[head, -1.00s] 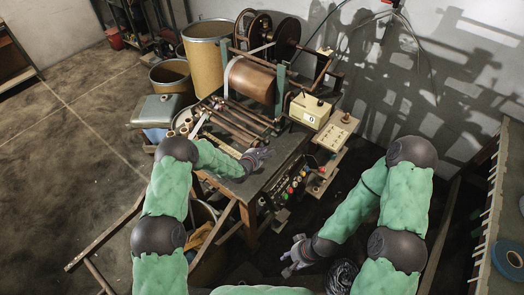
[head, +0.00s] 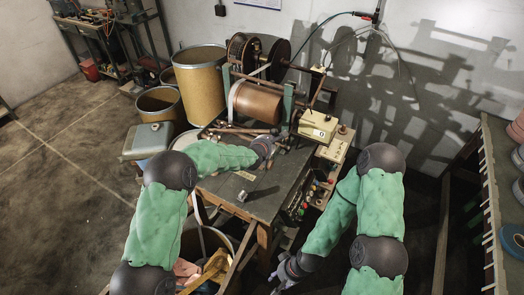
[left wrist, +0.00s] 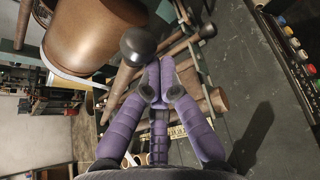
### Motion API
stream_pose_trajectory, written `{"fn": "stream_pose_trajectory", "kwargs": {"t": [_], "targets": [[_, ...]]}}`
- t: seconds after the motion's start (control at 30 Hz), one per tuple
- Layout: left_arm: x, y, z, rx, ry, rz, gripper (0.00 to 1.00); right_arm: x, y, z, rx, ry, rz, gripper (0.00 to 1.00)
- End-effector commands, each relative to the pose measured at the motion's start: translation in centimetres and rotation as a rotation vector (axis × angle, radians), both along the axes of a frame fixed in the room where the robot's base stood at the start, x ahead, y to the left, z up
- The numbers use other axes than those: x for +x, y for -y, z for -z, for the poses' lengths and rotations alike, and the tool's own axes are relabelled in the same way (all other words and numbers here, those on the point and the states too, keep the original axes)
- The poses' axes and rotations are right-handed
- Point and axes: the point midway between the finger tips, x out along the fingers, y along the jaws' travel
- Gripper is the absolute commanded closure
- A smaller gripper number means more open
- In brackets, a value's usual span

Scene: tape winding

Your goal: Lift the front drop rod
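Brown rods (head: 238,130) lie across the front of the winding machine, below its large copper-brown roller (head: 257,102). My left gripper (head: 265,146) is over the machine's front, by the right end of the rods. In the left wrist view its purple fingers (left wrist: 158,80) come close together at the tips among several brown rods (left wrist: 186,48). A dark ball end (left wrist: 137,45) is just beyond them. The fingers hide the contact, so I cannot tell whether a rod is gripped or which one is the front drop rod. My right gripper (head: 287,268) is low, off the table, fingers apart and empty.
The grey table top (head: 262,200) in front of the machine is mostly clear, with a small metal piece (head: 243,196) on it. A cream counter box (head: 318,127) stands right of the roller. Drums (head: 203,85) stand behind left. A shelf with tape rolls (head: 512,237) is at right.

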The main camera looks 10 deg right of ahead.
Motion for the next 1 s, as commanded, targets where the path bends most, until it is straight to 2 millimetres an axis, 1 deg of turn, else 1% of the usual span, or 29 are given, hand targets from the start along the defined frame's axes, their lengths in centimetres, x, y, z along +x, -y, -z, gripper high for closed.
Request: {"fn": "stream_pose_trajectory", "kwargs": {"t": [0.03,0.1,0.27,0.43,0.57,0.77,0.9,1.0], "targets": [[0.3,0.2,-0.9,-0.005,0.007,0.002,1.0,0.0,0.0,0.2,0.0,0.001,0.0,0.6],[0.4,0.1,-1.7,-0.007,0.006,0.001,1.0,0.0,0.0,0.3,0.0,0.001,0.0,0.6],[0.8,-0.4,-2.9,-0.012,0.001,0.001,1.0,0.0,0.0,0.8,0.0,0.001,0.0,0.6],[1.5,-1.0,-4.1,-0.027,-0.01,-0.006,1.0,0.0,0.0,2.2,0.0,0.001,0.0,0.6],[2.1,-1.5,-4.8,-0.05,-0.029,-0.011,1.0,0.0,0.0,3.9,0.0,0.001,0.0,0.6],[2.9,-2.4,-6.0,-0.108,-0.072,-0.019,1.0,0.0,0.0,7.4,0.0,0.001,0.0,0.6],[3.2,-2.9,-7.1,-0.155,-0.107,-0.018,1.0,0.0,0.0,9.6,0.0,0.0,0.0,0.6],[3.4,-3.4,-8.1,-0.188,-0.131,-0.016,1.0,0.0,0.0,10.8,0.0,0.0,0.0,0.6]]}}
